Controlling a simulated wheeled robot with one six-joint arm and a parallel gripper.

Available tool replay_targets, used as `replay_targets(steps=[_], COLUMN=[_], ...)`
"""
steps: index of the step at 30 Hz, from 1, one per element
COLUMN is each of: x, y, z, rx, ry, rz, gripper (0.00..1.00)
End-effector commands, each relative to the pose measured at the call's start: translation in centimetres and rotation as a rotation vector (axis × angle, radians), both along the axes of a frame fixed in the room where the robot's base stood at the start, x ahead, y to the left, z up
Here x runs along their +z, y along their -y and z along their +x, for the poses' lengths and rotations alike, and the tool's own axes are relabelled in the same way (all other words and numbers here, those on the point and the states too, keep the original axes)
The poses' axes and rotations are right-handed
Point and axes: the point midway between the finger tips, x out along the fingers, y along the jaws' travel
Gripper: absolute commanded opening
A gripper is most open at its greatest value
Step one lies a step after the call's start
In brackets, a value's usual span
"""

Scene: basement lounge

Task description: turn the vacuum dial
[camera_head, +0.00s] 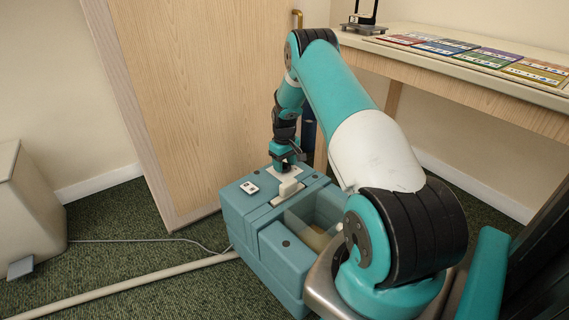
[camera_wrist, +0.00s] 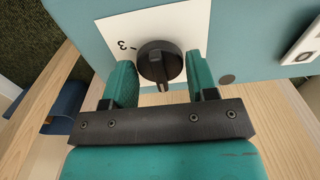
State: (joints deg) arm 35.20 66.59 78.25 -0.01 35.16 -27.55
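The vacuum (camera_head: 262,217) is a teal box on the carpet, with an open bin on its near side. Its round black dial (camera_wrist: 160,62) sits on a white plate (camera_wrist: 112,37) marked with a 3 in the wrist view. A pointer ridge runs across the dial toward the gripper. My gripper (camera_wrist: 159,72) is open, with one teal finger on each side of the dial and small gaps showing. In the head view, my gripper (camera_head: 288,158) is over the vacuum's far top, and the dial is hidden there.
A pale block-shaped handle (camera_head: 288,190) stands on the vacuum top near my gripper, beside a small white switch plate (camera_head: 249,187). A desk (camera_head: 480,85) with coloured cards is at right. A hose (camera_head: 130,285) lies on the floor.

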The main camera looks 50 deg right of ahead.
Motion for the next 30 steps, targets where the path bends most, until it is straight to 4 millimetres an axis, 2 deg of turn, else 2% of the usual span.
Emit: replay_targets(steps=[1, 3, 11, 17, 30], x=[0.01, 0.02, 0.09, 0.27, 0.32], y=[0.0, 0.0, -0.01, -0.01, -0.01], z=[0.0, 0.0, -0.01, 0.01, 0.0], rx=[0.0, 0.0, -0.017, -0.094, -0.469], ry=[0.0, 0.0, 0.0, 0.0, 0.0], rz=[0.0, 0.0, 0.0, 0.0, 0.0], gripper=[0.41, 0.26, 0.26, 0.26, 0.26])
